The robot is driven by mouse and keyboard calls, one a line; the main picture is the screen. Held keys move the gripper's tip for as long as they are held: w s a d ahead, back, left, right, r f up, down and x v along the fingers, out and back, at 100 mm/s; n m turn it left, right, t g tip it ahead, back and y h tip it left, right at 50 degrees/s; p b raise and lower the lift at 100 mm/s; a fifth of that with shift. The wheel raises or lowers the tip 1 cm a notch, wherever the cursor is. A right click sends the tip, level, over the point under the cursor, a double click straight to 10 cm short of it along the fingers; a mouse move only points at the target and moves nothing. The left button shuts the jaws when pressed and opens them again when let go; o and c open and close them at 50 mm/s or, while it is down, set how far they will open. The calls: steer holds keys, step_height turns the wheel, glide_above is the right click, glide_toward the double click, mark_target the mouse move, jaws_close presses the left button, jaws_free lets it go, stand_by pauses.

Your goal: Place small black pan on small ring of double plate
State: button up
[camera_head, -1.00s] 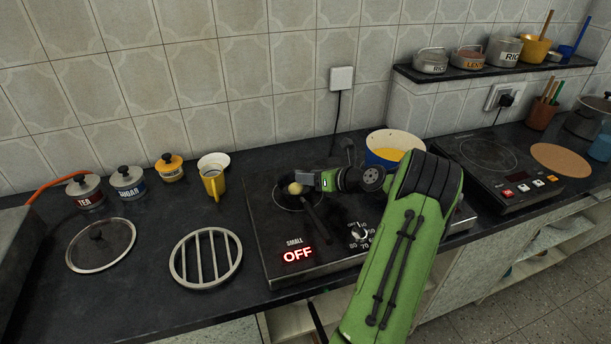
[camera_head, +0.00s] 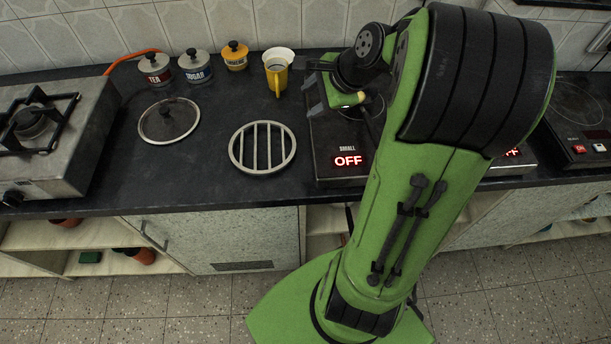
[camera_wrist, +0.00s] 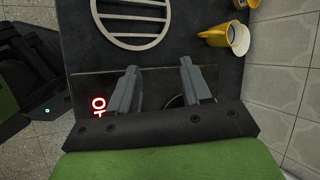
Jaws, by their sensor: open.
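The double plate (camera_head: 330,172) stands on the dark counter, with a lit red OFF sign under the word SMALL. Its small ring (camera_head: 374,108) shows only partly behind my arm and gripper. My gripper (camera_head: 326,97) is over the left part of the double plate, with its fingers apart and nothing seen between them. In the wrist view my open gripper (camera_wrist: 158,68) has its fingers over the edge of the double plate (camera_wrist: 88,88), and part of a dark ring shows between them. I cannot make out the small black pan; my arm hides much of the plate.
A round slatted trivet (camera_head: 262,170) lies left of the double plate. A gas burner (camera_head: 60,150) is at far left. Counter around the trivet is clear.

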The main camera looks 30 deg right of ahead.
steer(key=s+a+r+n+g+h, duration=0.1)
steer(key=s+a+r+n, duration=0.3)
steer(key=s+a+n, duration=0.5)
steer(key=s+a+n+h, duration=0.1)
steer(key=s+a+n, duration=0.4)
steer(key=s+n, duration=0.4)
steer(key=n, duration=0.2)
steer(key=shift+s+a+n, duration=0.2)
steer(key=shift+n, duration=0.2)
